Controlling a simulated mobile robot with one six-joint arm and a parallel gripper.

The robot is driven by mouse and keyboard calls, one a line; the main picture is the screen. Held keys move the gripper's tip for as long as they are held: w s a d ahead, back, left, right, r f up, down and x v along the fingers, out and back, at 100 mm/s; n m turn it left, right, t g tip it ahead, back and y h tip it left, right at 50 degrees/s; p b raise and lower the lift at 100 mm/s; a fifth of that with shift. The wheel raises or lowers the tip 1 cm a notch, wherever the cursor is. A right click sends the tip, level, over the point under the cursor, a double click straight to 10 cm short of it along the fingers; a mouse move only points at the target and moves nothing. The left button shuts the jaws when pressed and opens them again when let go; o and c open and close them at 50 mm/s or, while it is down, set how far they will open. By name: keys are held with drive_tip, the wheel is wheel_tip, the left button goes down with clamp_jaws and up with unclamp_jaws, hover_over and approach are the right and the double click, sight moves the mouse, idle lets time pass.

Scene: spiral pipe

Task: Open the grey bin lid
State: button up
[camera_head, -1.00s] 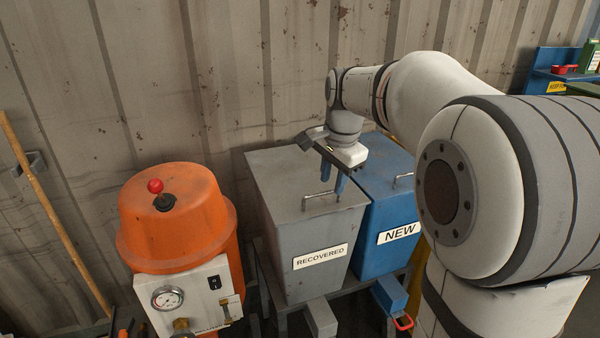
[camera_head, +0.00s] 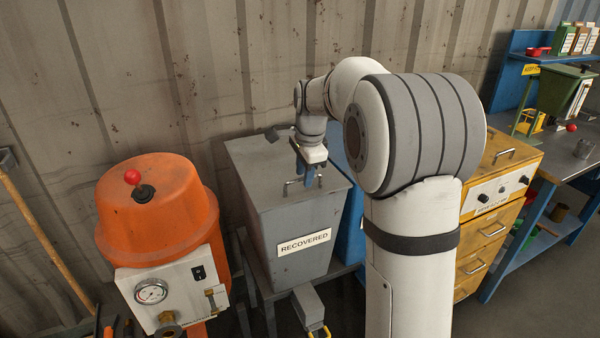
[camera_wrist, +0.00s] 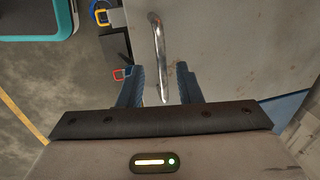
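The grey bin (camera_head: 300,265) is labelled "RECOVERED" and stands against the wall. Its flat grey lid (camera_head: 255,165) is shut and carries a metal bar handle (camera_head: 300,183) near the front edge. My gripper (camera_head: 307,180) points down over the lid at this handle. In the wrist view my gripper (camera_wrist: 160,82) has its two blue fingers apart. The metal handle (camera_wrist: 158,45) runs into the gap between them, with clear space on both sides. I cannot tell how far down the fingertips reach relative to the bar.
An orange tank (camera_head: 155,210) with a gauge stands to the left of the bin. A blue bin (camera_head: 349,215) sits close on the right, mostly behind my arm. A yellow drawer cabinet (camera_head: 490,225) and a blue workbench (camera_head: 545,225) are farther right. The corrugated wall (camera_head: 200,70) is behind.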

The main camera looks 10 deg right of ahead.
drive_tip(key=shift+c, duration=0.3)
clamp_jaws()
drive_tip(key=shift+f, duration=0.1)
